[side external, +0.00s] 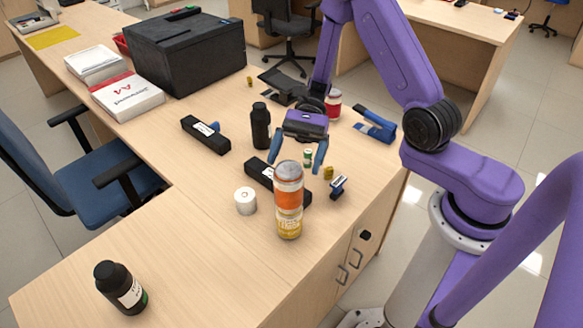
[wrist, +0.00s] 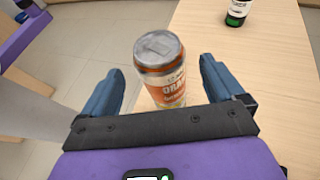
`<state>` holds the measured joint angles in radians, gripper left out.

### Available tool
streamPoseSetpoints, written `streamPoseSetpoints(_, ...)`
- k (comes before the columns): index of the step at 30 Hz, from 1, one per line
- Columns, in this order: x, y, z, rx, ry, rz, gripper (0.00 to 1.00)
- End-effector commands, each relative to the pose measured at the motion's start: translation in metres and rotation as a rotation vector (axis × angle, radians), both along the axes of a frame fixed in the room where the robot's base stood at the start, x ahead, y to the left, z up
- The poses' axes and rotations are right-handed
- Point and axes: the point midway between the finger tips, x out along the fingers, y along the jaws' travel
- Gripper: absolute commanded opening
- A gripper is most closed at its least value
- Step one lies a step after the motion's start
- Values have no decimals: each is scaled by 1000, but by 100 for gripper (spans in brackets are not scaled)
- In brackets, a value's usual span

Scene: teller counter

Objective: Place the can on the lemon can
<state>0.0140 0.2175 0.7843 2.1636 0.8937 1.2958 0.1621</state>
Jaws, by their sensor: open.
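The orange can (side external: 289,195), with a silver top and an orange band, stands upright on top of the yellow-labelled lemon can (side external: 289,226) near the counter's right edge. The two look roughly aligned. In the wrist view the orange can (wrist: 164,88) shows its lid and label ahead of and between the fingers; the lemon can is mostly hidden below it. My gripper (side external: 297,166) is open, with its blue fingers spread, behind and above the stack in the side view. The wrist view shows the open fingers (wrist: 160,80) to either side, with nothing gripped.
A white roll (side external: 245,202) stands left of the stack. A black bottle (side external: 121,288) stands front left. The counter's front-left area is mostly clear.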

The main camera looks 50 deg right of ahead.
Motion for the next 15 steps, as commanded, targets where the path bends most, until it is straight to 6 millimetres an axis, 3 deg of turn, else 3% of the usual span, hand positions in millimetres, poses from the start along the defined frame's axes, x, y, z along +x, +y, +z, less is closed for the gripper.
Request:
streamPoseSetpoints(9, 23, -54, 24, -1, -2, -3, 95)
streamPoseSetpoints(15, 30, -71, 32, 0, 0, -1, 95)
